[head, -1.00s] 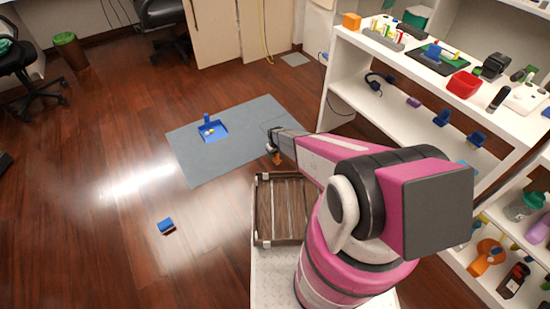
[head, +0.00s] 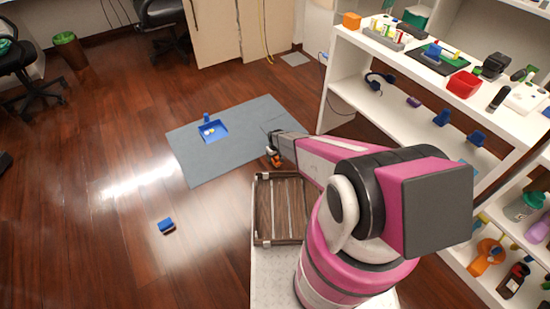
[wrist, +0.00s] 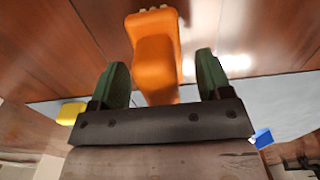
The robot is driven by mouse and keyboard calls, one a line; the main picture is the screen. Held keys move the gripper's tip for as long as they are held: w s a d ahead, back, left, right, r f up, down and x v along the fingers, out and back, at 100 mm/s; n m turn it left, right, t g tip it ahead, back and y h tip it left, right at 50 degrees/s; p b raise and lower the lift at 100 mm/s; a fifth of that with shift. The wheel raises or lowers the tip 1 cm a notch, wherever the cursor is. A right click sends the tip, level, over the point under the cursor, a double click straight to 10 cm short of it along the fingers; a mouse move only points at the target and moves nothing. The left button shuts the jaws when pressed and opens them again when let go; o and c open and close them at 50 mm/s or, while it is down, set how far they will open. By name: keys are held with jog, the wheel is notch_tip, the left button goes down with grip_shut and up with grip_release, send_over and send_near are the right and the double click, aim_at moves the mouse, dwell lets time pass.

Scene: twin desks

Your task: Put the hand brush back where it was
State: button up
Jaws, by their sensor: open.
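An orange hand brush (wrist: 157,60) with pale bristle-like tips fills the middle of the wrist view. My gripper (wrist: 165,85) is open, with one green finger on each side of the orange handle. A gap shows between the handle and the right finger; contact on the left is unclear. In the head view, the orange brush (head: 275,160) is small and partly hidden by my dark gripper (head: 272,154), above the near right part of the grey mat. What supports the brush cannot be made out.
A blue dustpan (head: 212,131) with small bits in it lies on the grey mat (head: 190,165). A small blue block-like item (head: 167,226) lies on the floor. A brown slatted tray (head: 263,235) is beside my arm. A loaded white shelf (head: 335,75) stands right.

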notch_tip(320, 180, up, 12)
jog(key=shift+f, duration=0.2)
jog(key=s+d+r+m, duration=0.2)
jog(key=s+d+r, duration=0.3)
jog(key=r, duration=0.8)
jog(key=s+d+r+m, duration=0.2)
jog(key=s+d+r, duration=0.3)
jog(key=s+r, duration=0.6)
jog(key=s+d+r+m, duration=0.2)
jog(key=s+d+r, duration=0.3)
jog(key=r, duration=1)
jog(key=s, duration=0.2)
jog(key=shift+s+r, duration=0.25)
jog(key=shift+s, duration=0.15)
